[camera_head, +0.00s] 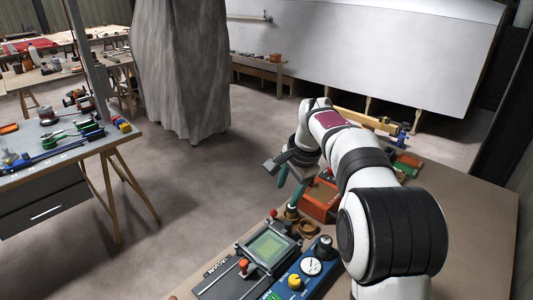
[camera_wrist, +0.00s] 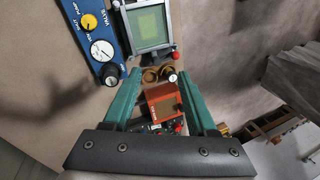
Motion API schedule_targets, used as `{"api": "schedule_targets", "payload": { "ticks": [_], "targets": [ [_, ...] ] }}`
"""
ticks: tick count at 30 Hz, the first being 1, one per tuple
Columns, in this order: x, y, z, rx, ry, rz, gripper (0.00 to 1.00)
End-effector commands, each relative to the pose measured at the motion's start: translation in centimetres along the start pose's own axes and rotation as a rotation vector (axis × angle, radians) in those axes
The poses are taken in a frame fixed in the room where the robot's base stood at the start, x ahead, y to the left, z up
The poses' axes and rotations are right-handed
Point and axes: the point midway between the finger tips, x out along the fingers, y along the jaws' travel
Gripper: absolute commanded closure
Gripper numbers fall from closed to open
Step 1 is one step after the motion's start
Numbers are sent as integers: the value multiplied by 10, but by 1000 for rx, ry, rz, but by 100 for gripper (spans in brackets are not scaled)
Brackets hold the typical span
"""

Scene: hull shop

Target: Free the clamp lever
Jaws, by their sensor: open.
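No part is plainly marked as the clamp lever. In the head view, a small lever with an orange-red knob (camera_head: 243,265) stands at the front of the grey frame around a greenish screen (camera_head: 268,245). A red knob (camera_head: 273,213) stands at its back corner. The screen also shows at the top of the wrist view (camera_wrist: 150,25). My gripper (camera_wrist: 158,73) is open, its teal fingers apart above an orange-red box (camera_wrist: 163,104) and brass rings (camera_wrist: 150,76). A small pale-ended knob (camera_wrist: 172,78) is between the fingertips. I see nothing held.
A blue valve panel (camera_wrist: 100,45) with a gauge and yellow knob lies beside the screen. My arm hides part of the brown bench (camera_head: 470,215). A tool table (camera_head: 60,165) stands at left, a grey draped column (camera_head: 183,70) behind. Open floor lies between.

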Motion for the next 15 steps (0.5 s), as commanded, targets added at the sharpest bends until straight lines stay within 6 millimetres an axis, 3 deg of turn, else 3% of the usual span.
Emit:
{"api": "schedule_targets", "payload": {
  "ticks": [1, 4, 8, 15],
  "targets": [
    [16, -15, -12, 34, 8, -15, 42],
    [33, -32, -24, 80, 19, -38, 42],
    [49, -37, -27, 92, 22, -43, 42],
    [118, -39, -28, 88, 21, -41, 42]
  ]
}}
